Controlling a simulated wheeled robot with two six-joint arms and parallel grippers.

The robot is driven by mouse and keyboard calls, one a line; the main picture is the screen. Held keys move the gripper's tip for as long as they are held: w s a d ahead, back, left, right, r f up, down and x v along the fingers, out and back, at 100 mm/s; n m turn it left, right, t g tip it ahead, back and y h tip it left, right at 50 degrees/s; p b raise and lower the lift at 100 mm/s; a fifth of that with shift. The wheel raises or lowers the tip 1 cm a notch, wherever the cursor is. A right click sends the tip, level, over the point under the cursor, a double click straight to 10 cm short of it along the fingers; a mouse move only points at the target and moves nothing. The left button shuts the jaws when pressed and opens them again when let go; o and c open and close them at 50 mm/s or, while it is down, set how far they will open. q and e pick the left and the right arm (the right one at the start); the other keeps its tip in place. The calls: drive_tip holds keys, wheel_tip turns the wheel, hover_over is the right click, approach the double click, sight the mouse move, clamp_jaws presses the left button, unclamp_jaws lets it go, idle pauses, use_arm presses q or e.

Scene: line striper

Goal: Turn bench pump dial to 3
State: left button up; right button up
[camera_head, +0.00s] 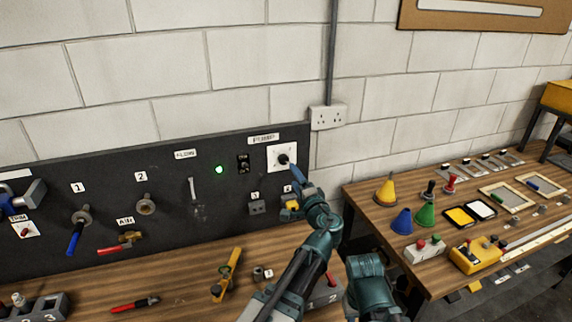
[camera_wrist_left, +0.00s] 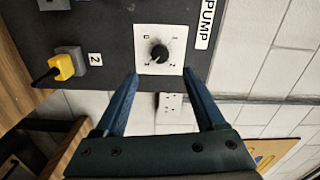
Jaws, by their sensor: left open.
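The pump dial is a black knob (camera_head: 283,159) on a white square plate (camera_head: 273,164), mounted on the dark panel under a label. In the left wrist view the knob (camera_wrist_left: 159,53) sits at the middle of the plate (camera_wrist_left: 145,35), which has small printed digits around it. The PUMP label (camera_wrist_left: 206,23) is beside it. My left gripper (camera_head: 296,175) is in front of the plate, at its lower right. In the left wrist view its two blue fingers (camera_wrist_left: 162,76) are spread with nothing between them, the knob lying just beyond the tips. The pointer's exact setting is too small to read.
A yellow plug (camera_wrist_left: 61,67) sits in a socket below the dial. A green lamp (camera_head: 219,169) and a switch (camera_head: 243,163) are left of it. A wall socket (camera_head: 328,117) is to the right. The bench holds tools; a second bench (camera_head: 375,218) carries cones.

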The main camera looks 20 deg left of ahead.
sight(284, 161)
use_arm(q)
drive_tip(key=x, duration=0.9)
clamp_jaws()
